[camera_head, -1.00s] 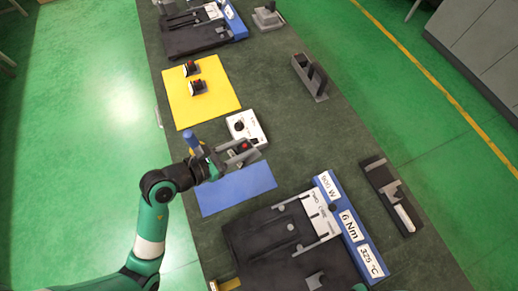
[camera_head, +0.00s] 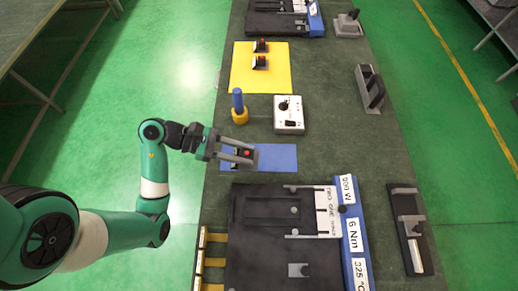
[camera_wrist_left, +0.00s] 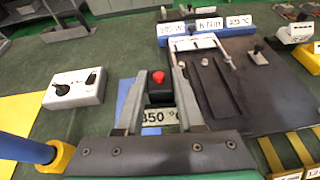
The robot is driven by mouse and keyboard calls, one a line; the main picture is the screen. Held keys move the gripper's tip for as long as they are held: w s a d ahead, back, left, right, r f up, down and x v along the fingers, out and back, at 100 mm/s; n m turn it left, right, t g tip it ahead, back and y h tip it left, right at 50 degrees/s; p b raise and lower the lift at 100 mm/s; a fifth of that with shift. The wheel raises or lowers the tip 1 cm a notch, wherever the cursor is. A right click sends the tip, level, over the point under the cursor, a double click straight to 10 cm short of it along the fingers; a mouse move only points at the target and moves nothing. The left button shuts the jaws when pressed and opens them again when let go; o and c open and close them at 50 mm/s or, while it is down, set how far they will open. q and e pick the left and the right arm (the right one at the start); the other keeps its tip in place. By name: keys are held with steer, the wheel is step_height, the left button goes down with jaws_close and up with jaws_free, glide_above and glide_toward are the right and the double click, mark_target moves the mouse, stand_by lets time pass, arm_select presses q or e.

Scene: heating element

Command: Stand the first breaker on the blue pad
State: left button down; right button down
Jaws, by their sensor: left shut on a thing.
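My left gripper (camera_head: 238,151) is at the blue pad (camera_head: 282,158) in the head view. It is shut on a black breaker with a red button (camera_head: 248,153). In the left wrist view the breaker (camera_wrist_left: 158,91) sits upright between the two fingers, with a label reading 350 facing the camera. The breaker is over or on the pad; I cannot tell whether its base touches. A strip of the blue pad (camera_wrist_left: 126,95) shows left of the fingers. Two more breakers (camera_head: 261,46) (camera_head: 260,63) stand on the yellow pad (camera_head: 278,80). My right gripper is not in view.
A white box with a black knob (camera_head: 289,115) and a blue-handled tool in a yellow base (camera_head: 239,107) stand just beyond the blue pad. A black fixture (camera_head: 265,225) with a blue label bar (camera_head: 355,232) lies on the near side. Grey holders line the right edge.

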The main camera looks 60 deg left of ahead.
mark_target(235, 151)
arm_select(q)
steer(key=a, duration=0.1)
steer(key=s+a, duration=0.1)
steer(key=a, duration=0.1)
steer(key=shift+s+n+y, duration=0.1)
steer(key=shift+n+y, duration=0.3)
steer(key=w+d+f+b, duration=0.1)
steer(key=w+f, duration=0.2)
steer(key=w, duration=0.1)
steer(key=w+d+f+b, duration=0.1)
steer(key=w+f+b, duration=0.1)
steer(key=w, duration=0.2)
steer(key=w+f+b, duration=0.1)
steer(key=w+f, duration=0.2)
steer(key=w, duration=0.1)
steer(key=shift+w+d+f+b, duration=0.2)
steer(key=shift+d+f+b, duration=0.1)
steer(key=shift+d+b, duration=0.1)
steer(key=shift+w+f+t, duration=0.25)
steer(key=shift+w+t, duration=0.05)
steer(key=shift+w, duration=0.05)
steer(key=shift+w+d+f+b, duration=0.15)
steer(key=shift+f+b, duration=0.4)
steer(key=shift+f, duration=0.45)
steer(key=shift+w+a+f+b, duration=0.15)
steer(key=shift+f+b, duration=0.35)
steer(key=shift+f, duration=0.5)
